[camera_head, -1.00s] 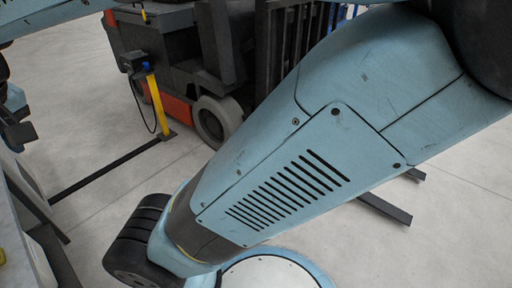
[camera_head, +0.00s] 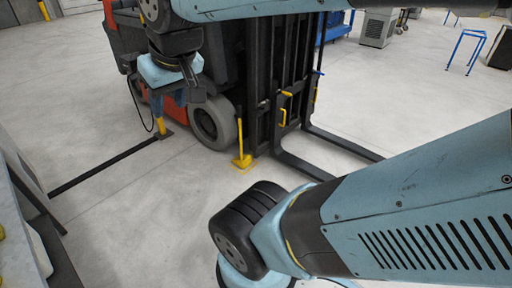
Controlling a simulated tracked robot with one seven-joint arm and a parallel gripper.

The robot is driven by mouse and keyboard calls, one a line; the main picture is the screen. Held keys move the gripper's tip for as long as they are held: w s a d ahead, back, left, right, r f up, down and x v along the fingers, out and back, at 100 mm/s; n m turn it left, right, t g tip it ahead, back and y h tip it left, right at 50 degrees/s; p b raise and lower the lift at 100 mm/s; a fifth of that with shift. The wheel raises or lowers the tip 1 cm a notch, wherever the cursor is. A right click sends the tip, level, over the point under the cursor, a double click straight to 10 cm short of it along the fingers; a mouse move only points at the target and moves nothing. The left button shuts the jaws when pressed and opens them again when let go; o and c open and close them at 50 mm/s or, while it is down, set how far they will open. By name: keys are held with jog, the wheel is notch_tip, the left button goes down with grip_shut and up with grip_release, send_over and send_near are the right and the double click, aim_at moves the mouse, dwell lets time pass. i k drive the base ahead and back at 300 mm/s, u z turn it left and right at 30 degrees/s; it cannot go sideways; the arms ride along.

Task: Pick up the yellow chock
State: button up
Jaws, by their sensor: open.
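The yellow chock (camera_head: 242,161) sits on the floor beside the forklift's front wheel, with an upright yellow handle rising from it. A yellow outline on the floor shows around its base. My gripper (camera_head: 176,96) is at the upper left of the view, in front of the forklift body. Its dark fingers point down, apart, and are empty. It appears well above the floor and to the left of the chock, not touching it.
The orange and black forklift (camera_head: 219,126) stands behind the chock, its dark forks (camera_head: 345,146) reaching right along the floor. A yellow post (camera_head: 159,121) stands left of the wheel, on a dark floor bar (camera_head: 105,167). Open floor lies in front.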

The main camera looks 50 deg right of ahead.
aim_at(242, 162)
jog(key=z, duration=0.6)
jog(key=i, duration=1.2)
jog(key=z, duration=0.7)
jog(key=k, duration=0.9)
jog(key=z, duration=0.2)
jog(key=i, duration=0.9)
jog(key=u, duration=0.1)
